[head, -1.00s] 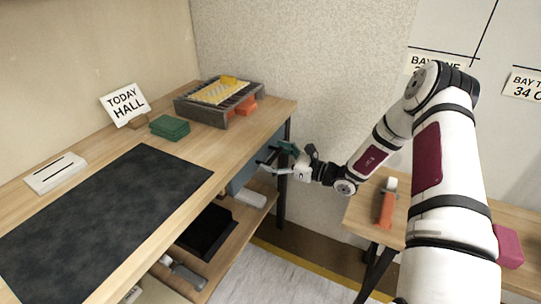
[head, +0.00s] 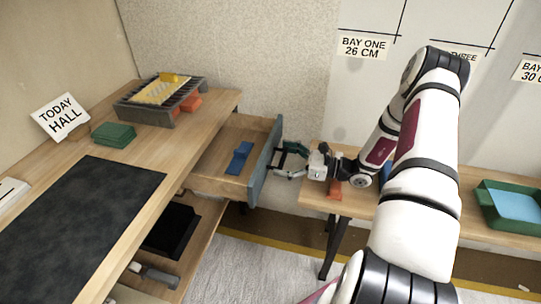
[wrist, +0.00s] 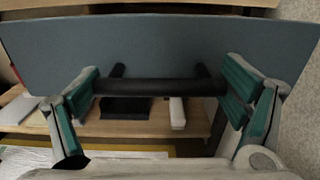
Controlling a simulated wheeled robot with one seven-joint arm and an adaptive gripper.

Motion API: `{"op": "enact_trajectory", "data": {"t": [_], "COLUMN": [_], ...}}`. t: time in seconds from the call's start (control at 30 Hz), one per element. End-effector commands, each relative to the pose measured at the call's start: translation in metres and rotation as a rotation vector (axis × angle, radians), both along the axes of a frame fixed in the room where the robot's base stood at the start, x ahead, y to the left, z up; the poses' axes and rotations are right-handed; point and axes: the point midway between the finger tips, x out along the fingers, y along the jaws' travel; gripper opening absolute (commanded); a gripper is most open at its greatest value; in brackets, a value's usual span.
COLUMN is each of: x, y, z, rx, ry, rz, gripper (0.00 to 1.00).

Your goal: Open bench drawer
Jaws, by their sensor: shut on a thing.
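The bench drawer (head: 222,187) is pulled well out from under the bench top in the head view. It has a wooden box and a blue-grey front (head: 266,165). A blue object (head: 240,158) lies inside it. My gripper (head: 284,160) is at the drawer front, on its outer face. In the wrist view the drawer front (wrist: 160,45) fills the upper part, with a dark bar handle (wrist: 155,87) across it. My gripper's green-padded fingers (wrist: 158,92) stand at either end of the handle, shut on it.
The bench top (head: 190,145) carries a dark mat (head: 80,230), a green stack (head: 114,134), a rack (head: 160,100) and a TODAY HALL sign (head: 60,117). A lower shelf holds a black tray (head: 172,230). A side table (head: 345,205) with a green bin (head: 510,205) stands right of the drawer.

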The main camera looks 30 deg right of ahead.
Motion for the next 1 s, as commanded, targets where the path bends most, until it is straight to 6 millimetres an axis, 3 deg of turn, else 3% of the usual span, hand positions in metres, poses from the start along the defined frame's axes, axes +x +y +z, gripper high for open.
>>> {"op": "enact_trajectory", "data": {"t": [0.47, 0.5, 0.53, 1.0], "x": [-0.0052, -0.0052, -0.0052, -0.0045], "y": [-0.0051, -0.005, -0.005, -0.0052], "z": [-0.0008, -0.0008, -0.0008, 0.0064], "rx": [0.001, 0.001, 0.001, -0.001], "ry": [0.002, 0.002, 0.002, -0.001], "rz": [-0.001, -0.001, -0.001, 0.0], "gripper": [0.41, 0.93, 1.0, 1.0]}}
